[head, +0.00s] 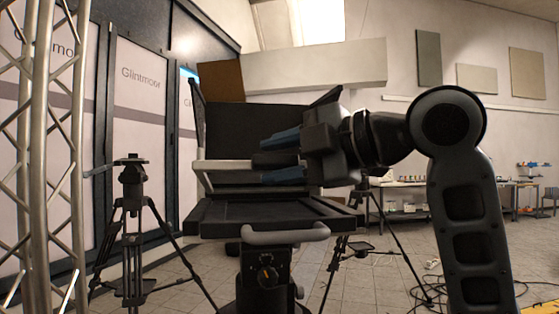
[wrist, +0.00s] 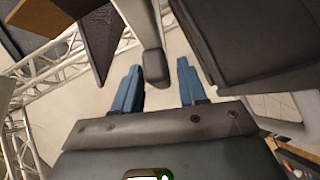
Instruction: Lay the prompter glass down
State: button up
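The prompter stands in the middle of the head view. Its dark upright panel, which I take for the prompter glass (head: 228,128), rises behind a pale crossbar (head: 222,166). My gripper (head: 264,160) reaches in from the right with its two blue fingers apart, one above the other, at the crossbar's height. In the wrist view, a grey bar end (wrist: 153,64) shows between the fingers of my gripper (wrist: 158,64). It is close to the left finger, with a clear gap to the right one. Whether it touches a finger cannot be told. My gripper hides the crossbar's right part.
Below the crossbar is the prompter's flat dark tray (head: 225,220) with a pale front handle (head: 285,236). A tripod (head: 132,190) and a metal truss (head: 45,150) stand at the left. A workbench (head: 510,184) and floor cables (head: 430,290) are at the right.

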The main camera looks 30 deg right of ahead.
jog(key=shift+o, duration=0.3)
jog(key=v, duration=0.7)
jog(key=shift+s+d, duration=0.2)
jog(key=shift+s, duration=0.15)
jog(key=shift+r, duration=0.1)
